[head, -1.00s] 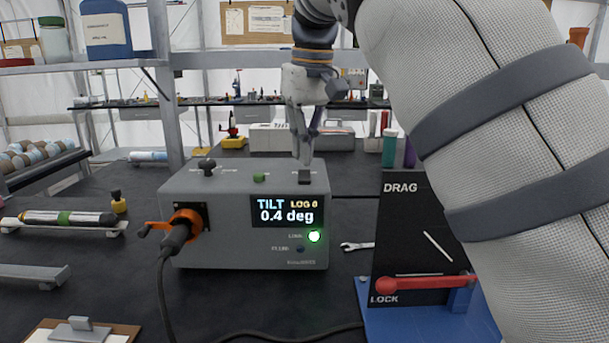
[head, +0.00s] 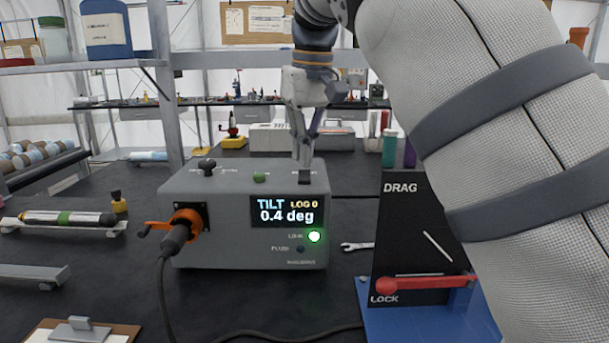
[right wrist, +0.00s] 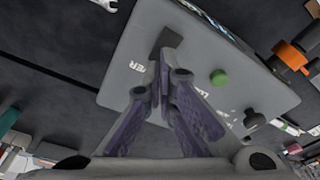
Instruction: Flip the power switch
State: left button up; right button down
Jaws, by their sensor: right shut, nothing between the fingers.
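The grey control box (head: 225,215) stands on the dark bench, its lit display reading TILT 0.4 deg. The power switch (head: 305,178) is a dark rocker on the right of its top; in the right wrist view the dark switch (right wrist: 165,40) lies just beyond my fingertips, beside the partly hidden lettering ending in "ER". My right gripper (head: 305,163) points down, shut and empty, with its tips at or just above the switch. Contact cannot be told. It also shows in the right wrist view (right wrist: 163,75). My left gripper is not in view.
A green button (head: 259,178) and a black knob (head: 207,167) are on the box top. An orange connector (head: 187,222) with a black cable is on its front. A DRAG/LOCK panel (head: 405,235) with a red lever stands right; a wrench (head: 357,246) lies between.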

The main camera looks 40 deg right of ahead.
aim_at(305, 173)
jog(key=shift+f, duration=1.15)
dwell(0.4)
jog(key=shift+r, duration=3.55)
